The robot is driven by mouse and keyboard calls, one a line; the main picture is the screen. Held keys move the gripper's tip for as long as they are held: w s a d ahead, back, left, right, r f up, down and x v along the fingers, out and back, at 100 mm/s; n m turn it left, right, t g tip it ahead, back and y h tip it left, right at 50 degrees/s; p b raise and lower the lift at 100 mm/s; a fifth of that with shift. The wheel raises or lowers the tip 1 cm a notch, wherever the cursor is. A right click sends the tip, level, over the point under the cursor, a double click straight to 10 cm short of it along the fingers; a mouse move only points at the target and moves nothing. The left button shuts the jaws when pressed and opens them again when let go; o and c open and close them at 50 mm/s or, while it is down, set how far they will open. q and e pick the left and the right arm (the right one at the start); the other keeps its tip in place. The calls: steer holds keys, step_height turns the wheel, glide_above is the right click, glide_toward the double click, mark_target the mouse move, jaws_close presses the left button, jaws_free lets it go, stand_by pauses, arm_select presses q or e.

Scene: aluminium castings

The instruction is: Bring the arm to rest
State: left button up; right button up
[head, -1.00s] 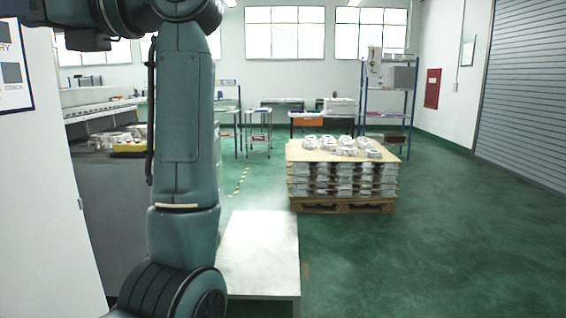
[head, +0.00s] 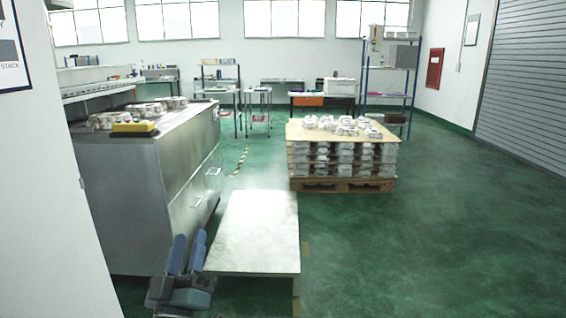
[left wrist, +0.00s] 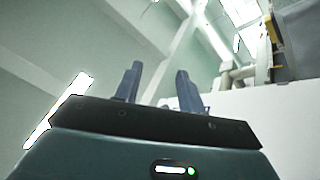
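My left gripper (head: 186,254) shows at the bottom left of the head view, its two blue fingers pointing up. It is beside the left edge of a low white table (head: 255,228). In the left wrist view the two fingers (left wrist: 155,85) stand apart with nothing between them, against the ceiling and a pale wall. The left gripper is open and empty. My right gripper is in neither view.
A grey metal cabinet (head: 140,205) with castings (head: 135,113) and a yellow item (head: 133,127) on top stands at the left. A pallet (head: 342,185) of stacked castings stands beyond the table. Green floor (head: 430,240) is clear at the right.

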arm_select(q)
steer(key=s+d+f+m+g+h, duration=0.25)
steer(key=s+f+g, duration=0.2)
steer(key=f, duration=0.45)
steer(key=s+d+f+m+g+h, duration=0.1)
steer(key=s+f+m+g, duration=0.3)
steer(key=f, duration=0.6)
steer(key=s+f+m+g+p, duration=0.2)
steer(key=s+f+g, duration=0.3)
steer(key=s+f, duration=0.5)
steer(key=s+y, duration=0.1)
steer(key=s, duration=0.2)
steer(key=shift+s+a+f+p, duration=0.15)
steer(key=shift+s+a+p, duration=0.15)
steer(key=shift+a+p, duration=0.1)
steer(key=shift+a, duration=0.1)
